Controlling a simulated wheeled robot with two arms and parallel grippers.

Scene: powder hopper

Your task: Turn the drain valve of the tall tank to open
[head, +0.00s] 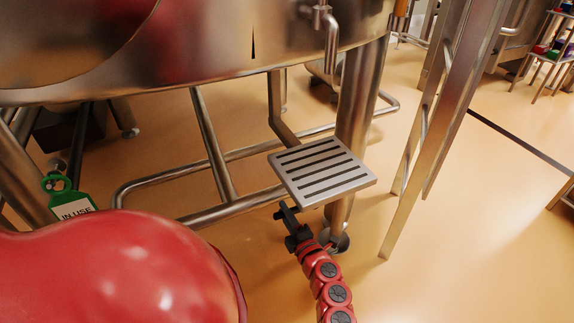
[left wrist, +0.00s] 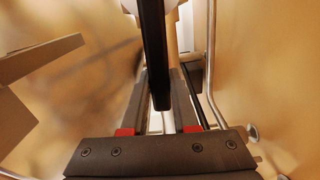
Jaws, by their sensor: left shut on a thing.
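The steel tank (head: 200,70) fills the top of the head view, standing on metal legs. My left gripper (head: 287,214) is low beside a tank leg, just below the front edge of a slotted metal plate (head: 362,181). In the left wrist view, a long black bar (left wrist: 152,50), which looks like a handle, runs between the two fingers of the left gripper (left wrist: 160,100). The gripper is shut on this bar. The valve body is not clearly visible, and how far the handle is turned cannot be told. My right gripper is not in view.
A green "IN USE" tag (head: 70,200) hangs at the left. Steel rails (head: 215,150) run under the tank. A steel frame (head: 425,130) stands right of the plate. A shelf rack (head: 550,55) is far right. Open floor (head: 480,240) lies at the lower right.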

